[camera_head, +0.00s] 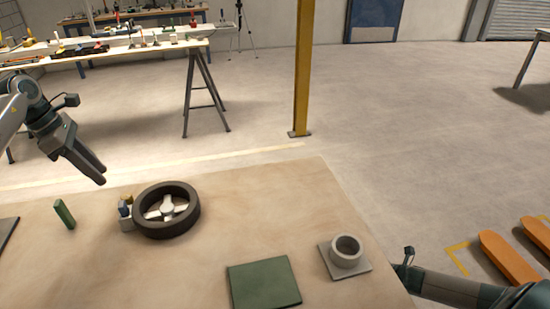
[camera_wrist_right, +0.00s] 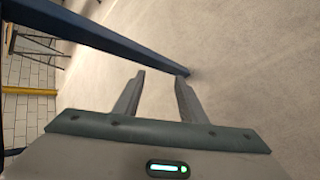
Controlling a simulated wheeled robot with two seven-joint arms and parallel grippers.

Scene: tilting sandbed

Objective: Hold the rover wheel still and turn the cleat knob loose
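The rover wheel (camera_head: 189,220), a thick dark ring, lies flat on the tan sandbed table (camera_head: 270,210). A pale, armed piece (camera_head: 167,207) sits at its centre; I cannot tell whether this is the cleat knob or spokes. My left gripper (camera_head: 103,176) is above the table's far left edge, up and left of the wheel, touching nothing. Its fingers overlap in this view, so their gap is unclear. My right gripper (camera_wrist_right: 161,76) is open and empty in the right wrist view, with bare floor beyond; in the head view, its arm is beyond the table's right edge.
A green upright block (camera_head: 64,214) is farther left. A green plate (camera_head: 263,284) and a grey ring on a square base (camera_head: 346,252) lie nearer. The table right of the wheel is clear.

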